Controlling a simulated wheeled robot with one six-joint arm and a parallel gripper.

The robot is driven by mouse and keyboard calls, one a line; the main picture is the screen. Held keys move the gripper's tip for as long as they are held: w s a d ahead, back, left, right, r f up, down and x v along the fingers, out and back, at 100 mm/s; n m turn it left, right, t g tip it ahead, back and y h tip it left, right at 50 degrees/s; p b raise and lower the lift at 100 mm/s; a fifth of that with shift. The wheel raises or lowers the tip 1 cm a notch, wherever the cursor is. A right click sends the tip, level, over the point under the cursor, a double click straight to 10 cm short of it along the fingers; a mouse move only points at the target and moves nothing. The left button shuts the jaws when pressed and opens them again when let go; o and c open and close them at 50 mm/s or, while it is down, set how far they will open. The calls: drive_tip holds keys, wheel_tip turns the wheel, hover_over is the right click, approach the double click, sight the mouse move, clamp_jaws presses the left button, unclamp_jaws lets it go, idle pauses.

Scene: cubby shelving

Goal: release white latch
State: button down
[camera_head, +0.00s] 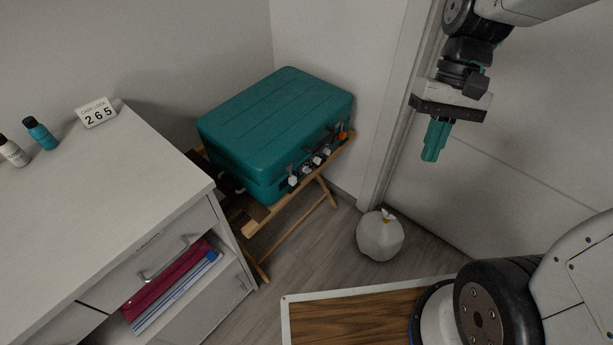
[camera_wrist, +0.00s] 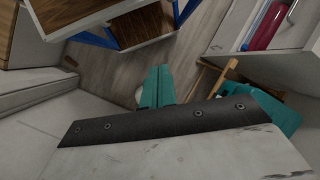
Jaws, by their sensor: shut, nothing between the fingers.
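The teal case (camera_head: 275,125) sits closed on a wooden folding stand. Along its front edge are several small white knobs or latches; the leftmost white one (camera_head: 292,181) is near the front corner. An orange piece (camera_head: 343,135) is at the right end of the row. I cannot tell which white part is the latch. My gripper (camera_head: 430,157) hangs in the air to the right of the case, well apart from it. Its teal fingers are together and empty, pointing down. The wrist view shows the shut fingers (camera_wrist: 157,74) and part of the case (camera_wrist: 275,118) to their right; no latch is clear there.
The wooden stand (camera_head: 258,225) has spread legs. A white tied bag (camera_head: 380,236) lies on the floor by the wall. A wood-topped surface (camera_head: 345,318) is in front.

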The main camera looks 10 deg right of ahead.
drive_tip(key=w+a+f+g+y, duration=0.25)
drive_tip(key=w+f, duration=0.25)
drive_tip(key=f, duration=0.3)
drive_tip(key=w+a+f+g+y, duration=0.1)
drive_tip(key=w+a+f+y, duration=0.1)
drive_tip(key=w+f+y, duration=0.35)
drive_tip(key=m+t+y, duration=0.1)
drive_tip(key=t+y, duration=0.5)
drive_tip(key=y, duration=0.1)
approach(293, 180)
drive_tip(key=s+d+f, duration=0.3)
drive_tip(key=d+f, duration=0.1)
drive_tip(key=shift+w+d+r+n+t+y, duration=0.15)
drive_tip(key=shift+w+r+n+t, duration=0.2)
drive_tip(key=shift+w, duration=0.3)
drive_tip(key=shift+w+r+n+t+y, duration=0.1)
drive_tip(key=shift+w+r+n+t, duration=0.25)
drive_tip(key=shift+w, duration=0.3)
drive_tip(key=shift+w+d+r+n+t+y, duration=0.15)
drive_tip(key=shift+w+r+n+t, duration=0.15)
drive_tip(key=shift+w+t, duration=0.25)
drive_tip(key=shift+w+a, duration=0.1)
drive_tip(key=a, duration=1)
